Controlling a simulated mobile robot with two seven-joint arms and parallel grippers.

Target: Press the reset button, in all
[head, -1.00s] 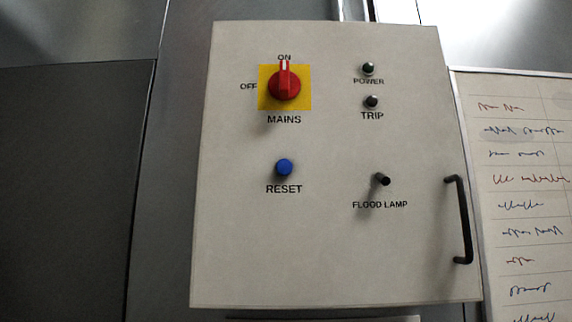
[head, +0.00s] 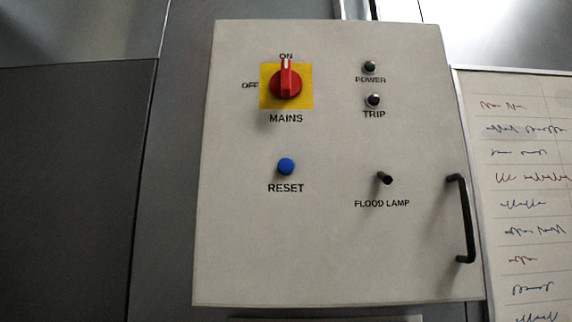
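The blue round reset button (head: 286,167) sits on the left half of a pale control panel (head: 330,250), above the label RESET. Nothing touches it or covers it. Above it, the red MAINS rotary switch (head: 286,84) on a yellow plate points up at ON. Neither of my grippers shows in the head view.
Two dark indicator lamps, POWER (head: 370,67) and TRIP (head: 373,100), look unlit. A black FLOOD LAMP toggle (head: 385,178) sits right of the button. A black handle (head: 463,218) sticks out at the panel's right edge. A handwritten sheet (head: 525,190) hangs to the right.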

